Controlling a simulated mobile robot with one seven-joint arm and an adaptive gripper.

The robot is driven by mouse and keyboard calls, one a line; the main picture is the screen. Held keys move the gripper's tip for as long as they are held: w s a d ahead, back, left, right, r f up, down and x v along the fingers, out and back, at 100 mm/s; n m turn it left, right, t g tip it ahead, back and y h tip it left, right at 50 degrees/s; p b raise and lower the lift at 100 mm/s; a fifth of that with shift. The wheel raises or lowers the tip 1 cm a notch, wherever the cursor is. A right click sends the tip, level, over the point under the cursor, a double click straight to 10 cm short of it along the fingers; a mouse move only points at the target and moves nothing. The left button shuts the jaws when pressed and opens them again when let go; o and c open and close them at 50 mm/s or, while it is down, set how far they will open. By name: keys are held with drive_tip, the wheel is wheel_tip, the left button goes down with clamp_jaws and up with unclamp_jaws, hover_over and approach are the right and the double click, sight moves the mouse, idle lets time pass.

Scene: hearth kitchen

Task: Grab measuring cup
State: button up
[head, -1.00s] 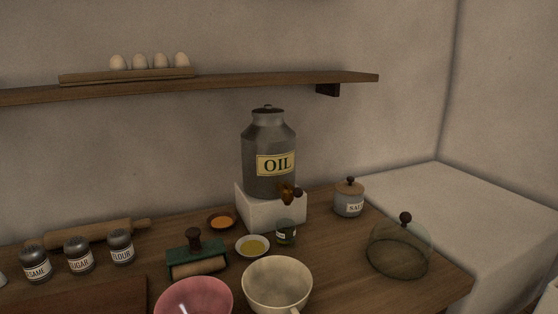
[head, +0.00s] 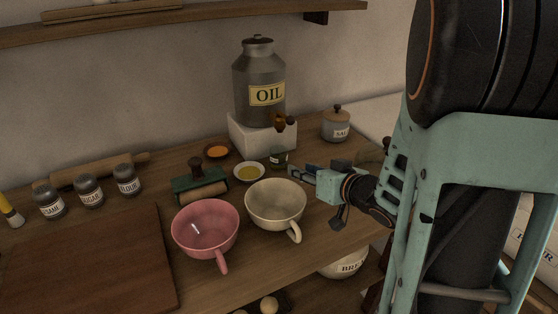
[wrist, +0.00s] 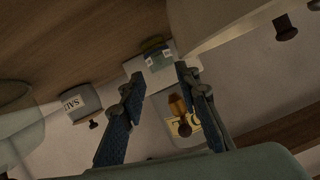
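The measuring cup appears to be the small dark green glass (head: 278,159) with a pale label, standing below the oil container's tap in the head view. The wrist view shows a small green vessel with pale marks (wrist: 154,47) just past the fingertips. My gripper (head: 298,170) reaches in from the right, low over the table, its fingertips close to the glass on its right side. In the wrist view my gripper (wrist: 160,76) is open, with two blue-padded fingers spread and nothing between their tips. The fingers partly cover the glass in the head view.
The oil container (head: 260,78) stands on a white block (head: 250,136) behind the glass. A cream cup (head: 276,199) and pink cup (head: 205,225) stand in front.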

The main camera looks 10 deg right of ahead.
sight(287, 162)
drive_tip(key=b+x, duration=0.1)
drive_tip(key=x, duration=0.7)
drive_tip(key=shift+w, duration=0.4)
drive_tip(key=shift+r, duration=0.1)
clamp_jaws()
